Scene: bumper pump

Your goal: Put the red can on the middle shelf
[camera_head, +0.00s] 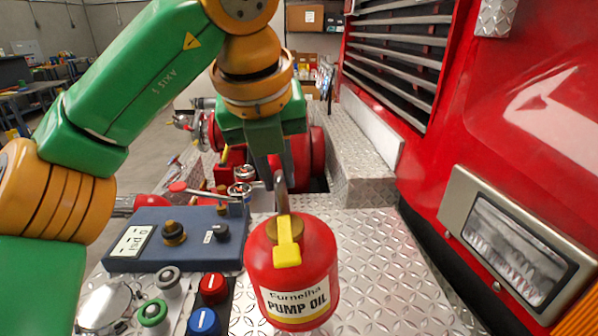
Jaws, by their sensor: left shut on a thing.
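The red can (292,272) is at the lower middle of the head view, upright, with a "PUMP OIL" label, a brass-coloured top and a yellow lever. My left gripper (276,182) is directly above it, pointing down. It is shut on the grey upright part at the can's top. I cannot tell whether the can's base touches the metal plate below. A shelving unit (306,27) with boxes stands far back at the top middle; which shelf is the middle one is unclear. My right gripper is not in view.
A blue gauge box (180,240) and several knobs and buttons (204,321) lie left of the can. A red vehicle front (520,100) with a headlamp fills the right. Bare diamond-plate metal (385,260) lies right of the can. Red machinery (300,155) stands behind.

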